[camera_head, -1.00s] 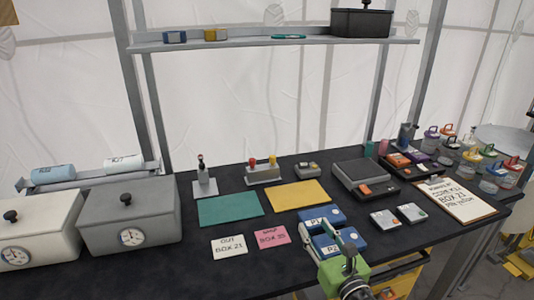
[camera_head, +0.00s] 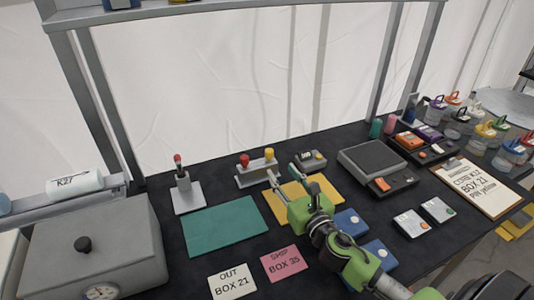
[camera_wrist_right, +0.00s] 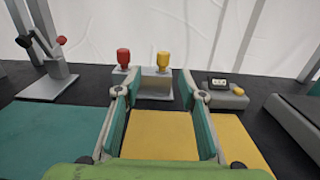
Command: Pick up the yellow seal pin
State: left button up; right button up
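The yellow seal pin (camera_head: 269,152) stands upright in a grey stand (camera_head: 255,178) beside a red pin (camera_head: 244,160). In the right wrist view the yellow pin (camera_wrist_right: 163,60) shows straight ahead, between the two finger lines and beyond the tips. My right gripper (camera_head: 284,178) is open and empty above the yellow mat (camera_head: 325,203), pointing toward the stand. Its open fingers also show in the right wrist view (camera_wrist_right: 158,92). My left gripper is not in view.
A tool on a grey base (camera_head: 190,200) stands left of the pin stand, and a small grey device (camera_head: 311,161) sits right of it. A green mat (camera_head: 225,226), blue boxes (camera_head: 350,222) and two cards lie nearer. A grey scale (camera_head: 370,158) is farther right.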

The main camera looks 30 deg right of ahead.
aim_at(271, 153)
jog(key=w, duration=0.6)
jog(key=shift+d+p, duration=0.2)
jog(key=shift+p, duration=0.2)
jog(key=shift+w+d, duration=0.1)
jog(key=shift+w, duration=0.3)
jog(key=w, duration=0.3)
jog(key=w+p, duration=0.1)
jog(key=shift+w+d+r, duration=0.1)
jog(key=shift+w+d, duration=0.25)
jog(key=shift+w, duration=0.05)
jog(key=shift+s, duration=0.1)
jog(key=shift+c, duration=0.7)
grip_shut()
